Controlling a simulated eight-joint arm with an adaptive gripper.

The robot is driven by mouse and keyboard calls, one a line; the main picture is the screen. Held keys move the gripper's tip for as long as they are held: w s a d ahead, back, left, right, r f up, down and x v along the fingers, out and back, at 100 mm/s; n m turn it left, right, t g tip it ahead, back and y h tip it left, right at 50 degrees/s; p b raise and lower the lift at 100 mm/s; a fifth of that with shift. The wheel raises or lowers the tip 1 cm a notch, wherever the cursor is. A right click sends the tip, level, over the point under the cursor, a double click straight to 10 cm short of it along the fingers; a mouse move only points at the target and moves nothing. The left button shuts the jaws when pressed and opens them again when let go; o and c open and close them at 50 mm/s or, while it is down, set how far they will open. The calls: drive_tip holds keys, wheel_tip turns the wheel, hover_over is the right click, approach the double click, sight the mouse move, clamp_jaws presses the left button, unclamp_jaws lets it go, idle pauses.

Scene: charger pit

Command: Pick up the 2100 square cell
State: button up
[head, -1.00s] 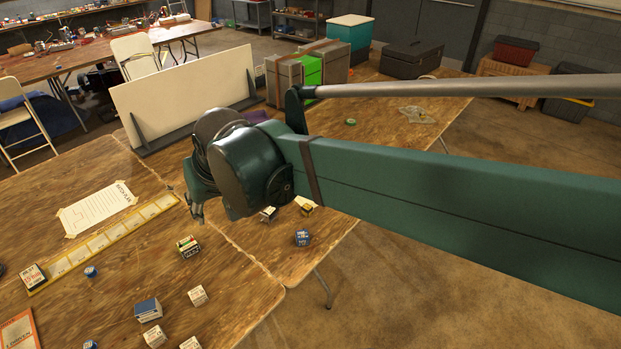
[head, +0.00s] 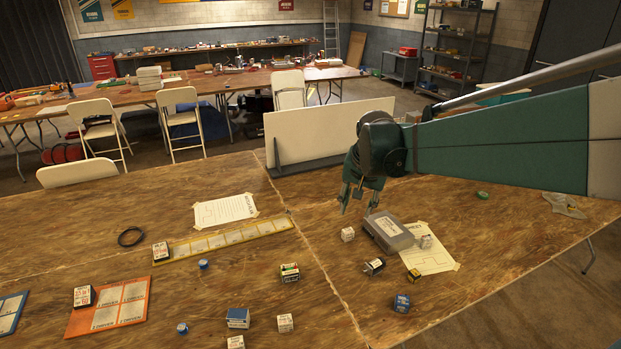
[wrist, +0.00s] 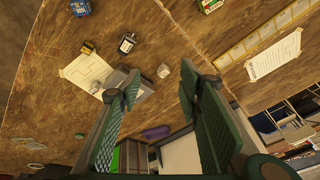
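Several small box-shaped cells lie on the wooden table; their print is too small to tell which is the 2100 square cell. A white cube (head: 347,234) lies left of a flat grey case (head: 390,232); a second white cube (head: 426,241) is at the case's right. Further forward are a black-and-silver cell (head: 374,266), a yellow-and-black one (head: 413,274), a blue one (head: 401,302) and a green-and-white one (head: 289,272). My gripper (head: 358,202) is open, empty and above the table near the case. In the wrist view the first cube (wrist: 163,71) appears between the fingers (wrist: 156,80).
A white upright panel (head: 325,135) stands behind my gripper. A yellow strip (head: 228,240) and paper sheet (head: 225,210) lie to the left. An orange tray (head: 108,308), several more small boxes and a black ring (head: 131,236) lie on the left table. The front right tabletop is bare.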

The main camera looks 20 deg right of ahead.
drive_tip(key=w+d+f+m+g, duration=0.1)
drive_tip(key=w+d+f+m, duration=0.3)
drive_tip(key=d, duration=0.6)
drive_tip(key=m+g+y, duration=0.1)
drive_tip(key=m+g, duration=0.2)
drive_tip(key=m, duration=0.4)
hover_over(427, 237)
drive_tip(key=f, duration=2.2)
drive_tip(key=shift+a+f+p, duration=0.1)
drive_tip(key=shift+a+p, duration=0.2)
drive_tip(key=shift+p, duration=0.05)
drive_tip(key=shift+s+d+f, duration=0.15)
drive_tip(key=shift+d+f, duration=0.15)
drive_tip(key=shift+f, duration=1.3)
